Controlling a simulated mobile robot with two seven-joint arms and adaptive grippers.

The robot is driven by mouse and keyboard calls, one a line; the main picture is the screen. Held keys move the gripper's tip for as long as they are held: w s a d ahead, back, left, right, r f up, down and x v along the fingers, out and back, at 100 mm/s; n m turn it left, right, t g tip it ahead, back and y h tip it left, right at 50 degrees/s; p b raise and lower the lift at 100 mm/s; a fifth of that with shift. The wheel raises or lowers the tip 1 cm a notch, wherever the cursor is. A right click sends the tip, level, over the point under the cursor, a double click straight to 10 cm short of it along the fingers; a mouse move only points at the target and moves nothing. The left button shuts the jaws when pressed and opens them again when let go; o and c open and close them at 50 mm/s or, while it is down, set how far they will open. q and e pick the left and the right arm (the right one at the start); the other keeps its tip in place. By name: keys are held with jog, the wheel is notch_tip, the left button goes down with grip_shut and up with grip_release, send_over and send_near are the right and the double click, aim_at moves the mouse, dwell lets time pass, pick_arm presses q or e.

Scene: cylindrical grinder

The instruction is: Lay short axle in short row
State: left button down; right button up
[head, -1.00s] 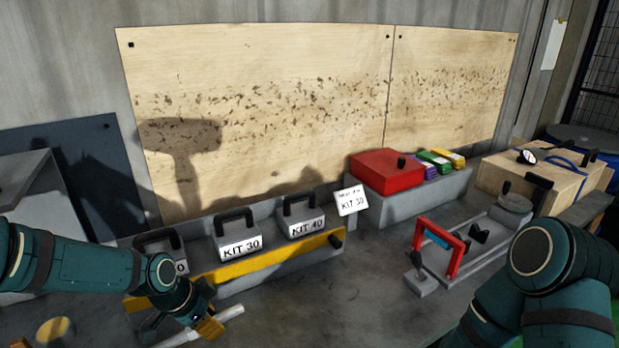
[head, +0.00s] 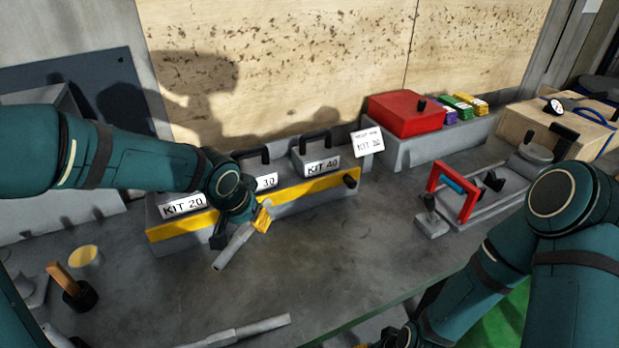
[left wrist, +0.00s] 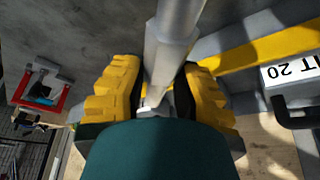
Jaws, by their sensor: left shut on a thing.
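My left gripper (head: 258,218) is shut on a grey stepped axle (head: 232,250) and holds it near the yellow front strip of the kit rack (head: 300,199). The axle slants down to the left in the head view. In the left wrist view the axle (left wrist: 172,45) runs between the yellow fingers of the gripper (left wrist: 155,95). A second grey stepped axle (head: 235,333) lies at the table's front. I cannot make out a short row.
Boxes marked KIT 20 (head: 183,206), KIT 30 and KIT 40 (head: 322,166) stand in the rack. A red box (head: 405,115) is behind. A fixture with a red frame (head: 455,190) stands right. A wooden-handled tool (head: 72,287) is at left. The table's middle is bare.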

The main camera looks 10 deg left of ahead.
pick_arm(q)
jog(key=d+f+m+g+h+p, duration=0.2)
jog(key=d+f+m, duration=0.1)
jog(key=f+m, duration=0.3)
jog(key=m+b, duration=0.2)
send_over(280, 273)
jog(key=f, duration=0.8)
jog(key=shift+s+a, duration=0.15)
jog(key=shift+a, duration=0.15)
jog(key=shift+f+b, duration=0.5)
jog(key=shift+f, duration=1.1)
jog(key=shift+f, duration=0.15)
jog(key=c, duration=0.8)
grip_release()
